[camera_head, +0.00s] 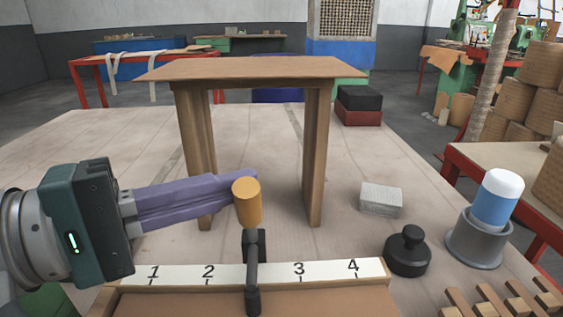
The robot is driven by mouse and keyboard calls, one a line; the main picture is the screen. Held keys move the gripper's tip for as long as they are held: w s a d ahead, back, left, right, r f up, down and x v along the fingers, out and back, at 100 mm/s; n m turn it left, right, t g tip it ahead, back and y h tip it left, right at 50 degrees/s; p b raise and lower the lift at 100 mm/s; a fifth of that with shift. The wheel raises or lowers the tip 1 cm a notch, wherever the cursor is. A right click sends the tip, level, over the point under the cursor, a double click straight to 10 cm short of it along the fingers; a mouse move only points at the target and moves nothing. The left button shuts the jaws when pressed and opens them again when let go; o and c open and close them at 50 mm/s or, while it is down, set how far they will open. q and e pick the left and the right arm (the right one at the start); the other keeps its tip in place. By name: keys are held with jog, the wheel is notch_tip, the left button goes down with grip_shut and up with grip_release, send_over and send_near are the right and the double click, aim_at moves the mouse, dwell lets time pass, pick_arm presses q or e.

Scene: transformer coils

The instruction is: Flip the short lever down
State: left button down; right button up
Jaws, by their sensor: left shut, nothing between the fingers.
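The lever has an orange cylindrical knob (248,207) on a black stem (253,265). It stands upright, knob up, at a wooden box edge with a white number strip (325,271) marked 1 to 4; the stem falls between 2 and 3. My left gripper (246,175) comes in from the left with long purple fingers, shut and empty. Its tips are at the knob's top, partly hidden behind it. I cannot tell whether they touch it. My right gripper is not in view.
A small wooden table-like stand (250,69) rises behind the lever. To the right are a grey block (381,199), a black knobbed weight (407,254) and a blue-white cylinder in a grey cup (478,242). Wooden slats (497,305) lie at the lower right. Free tabletop lies around the stand.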

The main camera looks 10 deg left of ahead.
pick_arm(q)
jog(key=shift+s+d+f, duration=0.1)
jog(key=shift+s+d, duration=0.05)
jog(key=shift+s, duration=0.05)
jog(key=shift+s, duration=0.15)
jog(key=b+v, duration=0.1)
jog(key=v, duration=0.8)
jog(key=shift+a, duration=0.5)
